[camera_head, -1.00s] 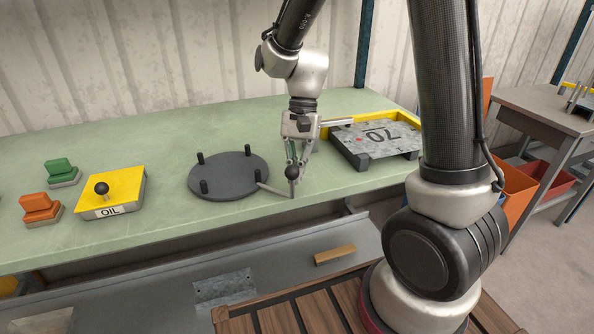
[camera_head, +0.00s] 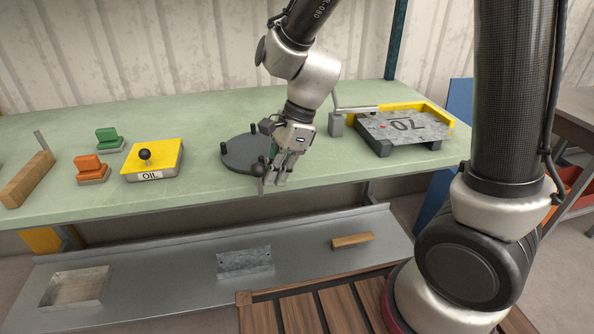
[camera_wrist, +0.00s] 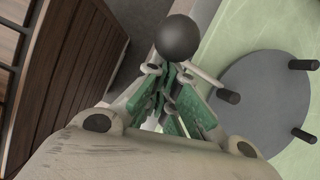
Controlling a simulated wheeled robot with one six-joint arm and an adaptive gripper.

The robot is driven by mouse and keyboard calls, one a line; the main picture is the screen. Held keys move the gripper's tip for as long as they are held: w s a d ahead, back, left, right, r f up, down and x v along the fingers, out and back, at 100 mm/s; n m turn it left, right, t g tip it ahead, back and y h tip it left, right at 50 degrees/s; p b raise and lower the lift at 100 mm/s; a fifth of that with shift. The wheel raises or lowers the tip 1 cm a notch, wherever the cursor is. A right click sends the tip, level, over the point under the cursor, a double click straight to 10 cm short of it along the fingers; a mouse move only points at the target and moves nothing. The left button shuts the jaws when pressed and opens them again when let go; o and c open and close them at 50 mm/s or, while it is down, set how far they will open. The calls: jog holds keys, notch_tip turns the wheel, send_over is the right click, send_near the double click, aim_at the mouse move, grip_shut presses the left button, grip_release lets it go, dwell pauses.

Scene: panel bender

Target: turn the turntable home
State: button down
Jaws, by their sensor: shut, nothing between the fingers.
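The turntable is a dark grey round disc (camera_head: 236,156) with upright black pegs, lying on the green bench. It also shows at the right of the wrist view (camera_wrist: 262,105). Its arm ends in a black ball knob (camera_head: 258,169), now at the disc's front edge beside the bench front. The knob (camera_wrist: 179,38) looms near the fingertips in the wrist view. My gripper (camera_head: 277,181) is shut and empty, just right of the knob; whether it touches the knob I cannot tell. My gripper hides the right part of the disc.
A yellow-framed fixture with a plate marked 70 (camera_head: 404,128) stands at the right. A yellow OIL box (camera_head: 153,158), an orange block (camera_head: 91,169) and a green block (camera_head: 108,139) stand at the left. A grey shelf (camera_head: 180,262) runs below the bench.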

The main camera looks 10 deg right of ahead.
jog(key=w+a+m+t, duration=0.1)
jog(key=w+a+m, duration=0.2)
jog(key=a, duration=1.1)
jog(key=shift+w+a, duration=0.25)
jog(key=shift+w, duration=0.4)
jog(key=shift+w+a+r, duration=0.1)
jog(key=shift+r, duration=0.05)
